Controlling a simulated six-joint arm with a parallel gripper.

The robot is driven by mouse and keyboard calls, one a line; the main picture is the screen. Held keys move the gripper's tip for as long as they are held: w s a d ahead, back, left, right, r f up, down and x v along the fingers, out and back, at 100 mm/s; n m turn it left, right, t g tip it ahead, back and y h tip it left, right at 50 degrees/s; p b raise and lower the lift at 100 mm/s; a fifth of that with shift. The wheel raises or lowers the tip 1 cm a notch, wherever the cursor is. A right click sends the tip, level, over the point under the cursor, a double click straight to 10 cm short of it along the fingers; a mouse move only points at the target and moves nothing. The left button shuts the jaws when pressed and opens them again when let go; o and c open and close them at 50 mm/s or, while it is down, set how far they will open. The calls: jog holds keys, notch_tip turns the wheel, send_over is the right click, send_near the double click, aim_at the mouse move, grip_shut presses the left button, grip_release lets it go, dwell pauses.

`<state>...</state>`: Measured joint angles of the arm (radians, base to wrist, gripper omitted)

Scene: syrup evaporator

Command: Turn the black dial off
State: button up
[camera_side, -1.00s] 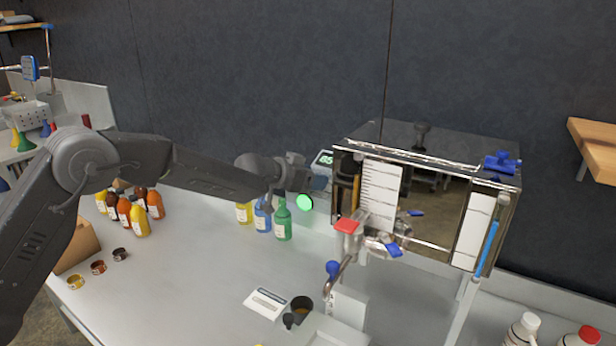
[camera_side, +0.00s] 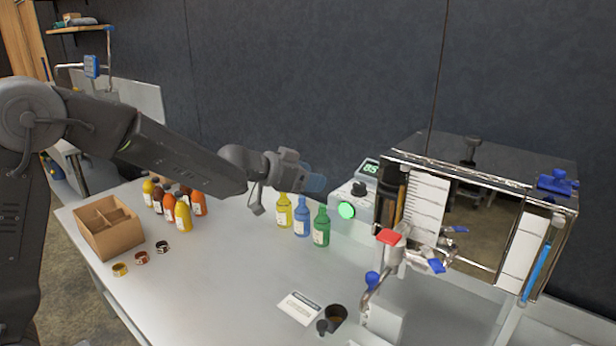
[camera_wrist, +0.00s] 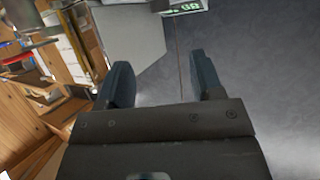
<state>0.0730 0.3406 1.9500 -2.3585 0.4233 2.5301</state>
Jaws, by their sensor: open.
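The black dial (camera_side: 359,188) sits on a white control box (camera_side: 338,222) at the back of the table, above a lit green round light (camera_side: 346,210) and below a digital readout (camera_side: 370,168) that seems to say 85. My gripper (camera_side: 316,183) is left of the box, its bluish fingers pointing toward it and apart from the dial. In the wrist view my gripper (camera_wrist: 162,75) has its two fingers spread with nothing between them. The readout shows at the top edge there, and I cannot make out the dial in that view.
Yellow, blue and green bottles (camera_side: 303,218) stand below my gripper. The glass-fronted evaporator (camera_side: 480,215) with valves is close right of the box. A cardboard box (camera_side: 108,228) and several syrup bottles (camera_side: 183,216) are at left.

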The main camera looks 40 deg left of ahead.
jog(key=m+g+h, duration=0.3)
jog(key=m+h, duration=0.1)
send_near(359, 185)
jog(key=x, duration=0.9)
jog(key=shift+w+f, duration=0.1)
jog(key=shift+w, duration=0.1)
dwell(0.4)
jog(key=c, duration=0.7)
